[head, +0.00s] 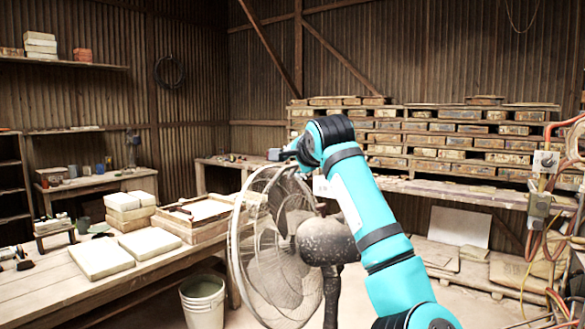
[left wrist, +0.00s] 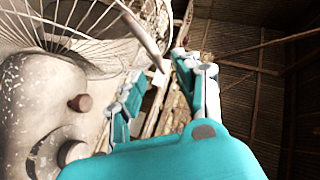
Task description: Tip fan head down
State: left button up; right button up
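The fan head (head: 270,245) is a wire cage, upright and facing left, with a dark, worn motor housing (head: 328,240) behind it on a dark pole. My left gripper (head: 283,154) is at the top of the cage rim, partly hidden by my own arm. In the left wrist view my left gripper (left wrist: 157,68) has its two fingers apart. The thick cage rim (left wrist: 143,38) reaches down between the fingertips; I cannot tell whether it touches them. The motor housing (left wrist: 35,110) fills the left of that view. My right gripper is in neither view.
A workbench (head: 130,275) with pale tiles (head: 150,243) and a wooden frame (head: 190,230) stands left of the fan. A white bucket (head: 203,300) is on the floor beside the cage. Stacked wooden trays (head: 460,135) line the back wall. Cables (head: 545,230) hang at the right.

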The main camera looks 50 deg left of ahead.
pick_arm(q)
jog(key=v, duration=0.7)
jog(key=shift+s+a+f, duration=0.1)
